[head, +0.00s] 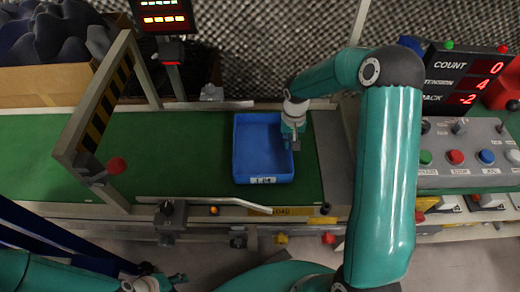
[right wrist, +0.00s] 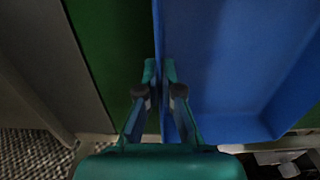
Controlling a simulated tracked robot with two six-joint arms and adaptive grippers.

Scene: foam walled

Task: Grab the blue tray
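The blue tray (head: 262,166) lies flat on the green conveyor belt in the head view, with a small white label on its near side. It looks empty. My right gripper (head: 294,143) reaches down at the tray's right wall. In the right wrist view, the tray (right wrist: 225,70) fills the right side, and the fingers of my right gripper (right wrist: 159,68) straddle its wall, close together with the wall between them. My left gripper (head: 168,281) is at the bottom left edge of the head view, away from the tray; its finger opening is too small to make out.
The green belt (head: 190,150) is clear left of the tray. A striped gate frame (head: 100,105) spans the belt further left. A metal rail (head: 230,202) runs along the near side. A button panel (head: 465,150) and a count display (head: 462,78) stand at right.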

